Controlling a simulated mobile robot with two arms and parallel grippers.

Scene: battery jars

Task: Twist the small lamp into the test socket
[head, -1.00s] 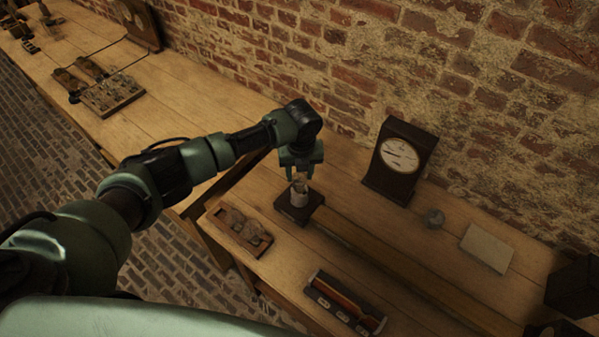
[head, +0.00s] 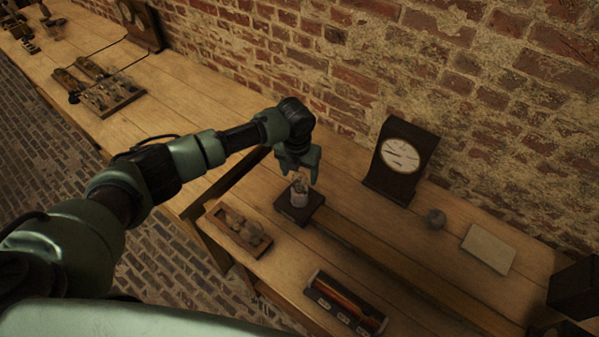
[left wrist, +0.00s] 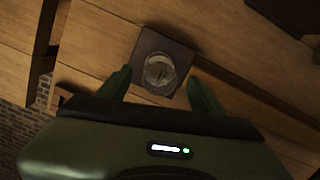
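The test socket is a pale round cup (head: 299,198) on a square dark base (head: 290,213) on the bench. A small glassy round top, which looks like the lamp, shows in the cup's mouth; in the left wrist view the glassy round (left wrist: 159,71) sits over the dark base (left wrist: 180,50). I cannot tell how deep it is seated. My left gripper (head: 299,174) points down just above the cup. In the left wrist view its fingers (left wrist: 160,88) stand apart on either side of the round, with gaps. My right gripper is not in view.
A wooden tray (head: 262,247) with rounded pieces lies left of the socket. A dark box (head: 318,299) with a reddish-brown bar lies in front. A brick wall backs the bench.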

